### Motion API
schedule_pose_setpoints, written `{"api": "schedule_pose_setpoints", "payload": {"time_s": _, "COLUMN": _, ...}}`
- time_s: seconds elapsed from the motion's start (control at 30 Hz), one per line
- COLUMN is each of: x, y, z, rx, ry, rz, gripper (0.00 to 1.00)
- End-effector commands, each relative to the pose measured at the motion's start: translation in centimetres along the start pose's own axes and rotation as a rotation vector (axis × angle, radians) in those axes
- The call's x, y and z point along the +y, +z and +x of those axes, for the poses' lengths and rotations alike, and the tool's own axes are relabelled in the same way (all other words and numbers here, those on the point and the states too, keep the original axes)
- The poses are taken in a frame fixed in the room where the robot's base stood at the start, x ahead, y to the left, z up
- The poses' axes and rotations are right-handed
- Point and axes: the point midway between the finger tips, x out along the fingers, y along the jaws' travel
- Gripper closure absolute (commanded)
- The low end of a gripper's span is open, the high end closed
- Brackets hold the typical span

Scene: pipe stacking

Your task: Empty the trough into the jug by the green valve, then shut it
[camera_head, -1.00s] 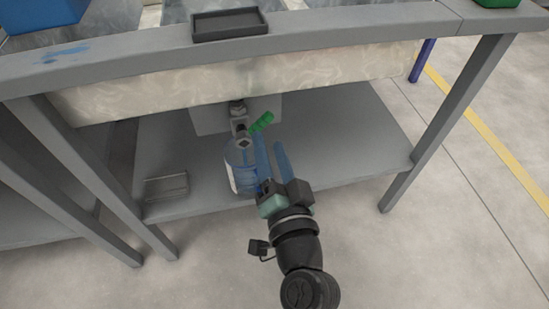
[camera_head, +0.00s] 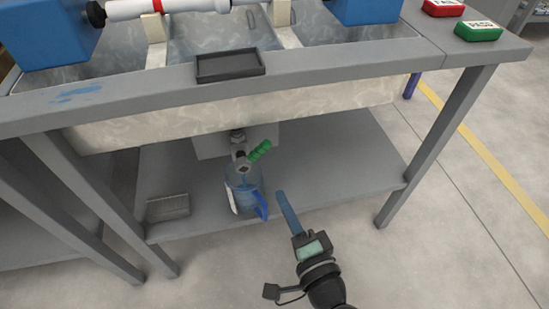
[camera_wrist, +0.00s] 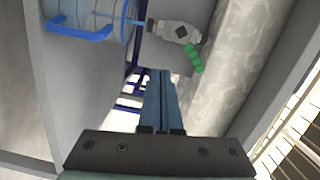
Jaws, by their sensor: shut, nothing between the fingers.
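The stone-like trough (camera_head: 330,104) is set in the grey bench. Below it, the green valve handle (camera_head: 260,151) sits slanted on a metal spout; it also shows in the wrist view (camera_wrist: 193,57). The clear jug with a blue handle (camera_head: 242,188) stands upright on the lower shelf under the spout, and shows at upper left in the wrist view (camera_wrist: 98,14). There, a light blue streak like running water joins spout and jug. My gripper (camera_head: 280,195) is shut and empty, right of the jug and apart from it and the valve; its blue fingers meet in the wrist view (camera_wrist: 157,75).
Bench legs (camera_head: 440,145) stand at either side. A black tray (camera_head: 230,67) sits on the bench edge. The floor in front is clear.

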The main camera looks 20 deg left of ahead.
Motion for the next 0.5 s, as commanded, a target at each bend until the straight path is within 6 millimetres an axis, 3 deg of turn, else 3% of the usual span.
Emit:
{"api": "schedule_pose_setpoints", "payload": {"time_s": 0.1, "x": 0.6, "y": -1.5, "z": -0.9, "rx": -0.043, "ry": -0.047, "rz": 0.349, "gripper": 1.00}}
{"api": "schedule_pose_setpoints", "payload": {"time_s": 0.2, "x": 1.0, "y": -2.4, "z": -1.8, "rx": -0.072, "ry": -0.104, "rz": 0.592, "gripper": 1.00}}
{"api": "schedule_pose_setpoints", "payload": {"time_s": 0.33, "x": 1.1, "y": -3.4, "z": -2.9, "rx": -0.096, "ry": -0.170, "rz": 0.798, "gripper": 1.00}}
{"api": "schedule_pose_setpoints", "payload": {"time_s": 0.5, "x": 1.2, "y": -3.8, "z": -3.1, "rx": -0.111, "ry": -0.206, "rz": 0.895, "gripper": 1.00}}
